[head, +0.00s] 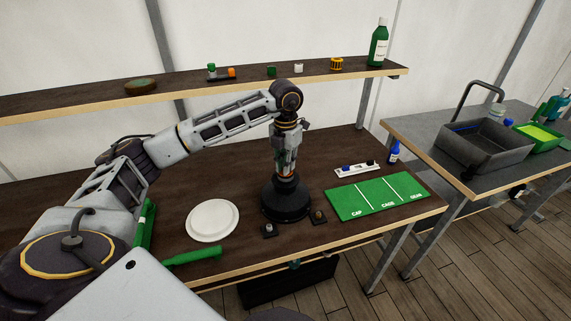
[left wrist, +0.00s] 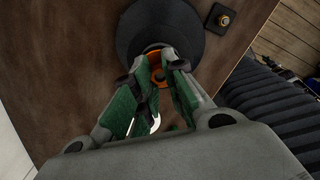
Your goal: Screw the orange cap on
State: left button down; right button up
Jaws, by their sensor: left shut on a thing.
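An orange ring-shaped part, which looks like the orange cap (left wrist: 154,56), shows between the fingertips in the left wrist view. My left gripper (head: 286,168) points straight down over the black stand (head: 287,203) on the brown bench. It is shut on the orange cap at the top of the stand, and its green-padded fingers (left wrist: 157,75) hide much of the cap. The stand's wide round base also shows in the left wrist view (left wrist: 168,22). I cannot tell how the cap sits on the stand. My right gripper is not in view.
A white plate (head: 212,220) lies left of the stand. A green labelled mat (head: 377,196), a white strip (head: 357,168) and a blue bottle (head: 394,152) are to the right. A shelf (head: 180,92) with small items runs behind.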

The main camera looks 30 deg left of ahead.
pick_arm(q)
jog(key=shift+m, duration=0.5)
jog(key=c, duration=1.4)
grip_release()
jog(key=shift+r, duration=5.95)
